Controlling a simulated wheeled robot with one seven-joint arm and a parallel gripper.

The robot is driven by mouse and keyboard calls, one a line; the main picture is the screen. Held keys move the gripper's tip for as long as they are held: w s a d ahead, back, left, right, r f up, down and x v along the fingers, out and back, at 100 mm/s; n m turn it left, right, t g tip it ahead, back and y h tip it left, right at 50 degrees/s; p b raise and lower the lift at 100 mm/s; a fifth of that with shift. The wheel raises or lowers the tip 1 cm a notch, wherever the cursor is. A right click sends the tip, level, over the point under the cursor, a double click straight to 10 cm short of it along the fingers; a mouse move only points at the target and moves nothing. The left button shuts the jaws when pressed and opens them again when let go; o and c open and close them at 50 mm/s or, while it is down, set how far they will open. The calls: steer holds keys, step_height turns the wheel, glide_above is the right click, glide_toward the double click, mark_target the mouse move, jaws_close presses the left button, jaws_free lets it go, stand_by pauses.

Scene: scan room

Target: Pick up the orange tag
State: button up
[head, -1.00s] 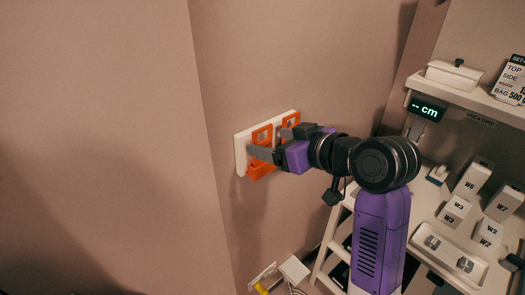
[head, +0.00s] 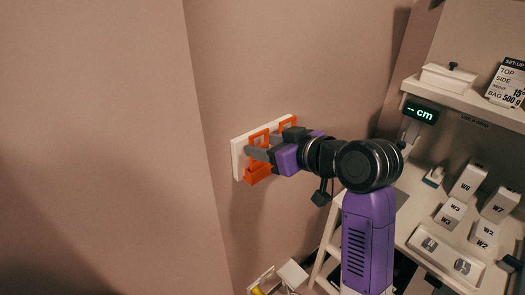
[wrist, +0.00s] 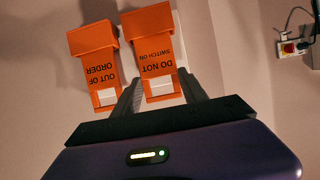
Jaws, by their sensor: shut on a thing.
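Two orange tags hang on a white wall plate (head: 237,158). In the wrist view, one tag reads "DO NOT SWITCH ON" (wrist: 150,50) and the other reads "OUT OF ORDER" (wrist: 95,62); the lettering is upside down there. My gripper (wrist: 158,95) is shut on the "DO NOT SWITCH ON" tag, with one finger at each side of it. In the head view this is the left tag (head: 257,175), still at the plate, partly covered by a finger. The other tag (head: 288,122) is to its right, partly behind my gripper (head: 262,152).
A white shelf unit at the right holds a lidded box (head: 447,80), a green-lit display (head: 421,111) and several labelled blocks (head: 468,181). A white box (head: 291,273) sits low below the plate. The wall left of the plate is bare.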

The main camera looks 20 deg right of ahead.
step_height(320, 180, up, 20)
stand_by(0.6)
stand_by(0.7)
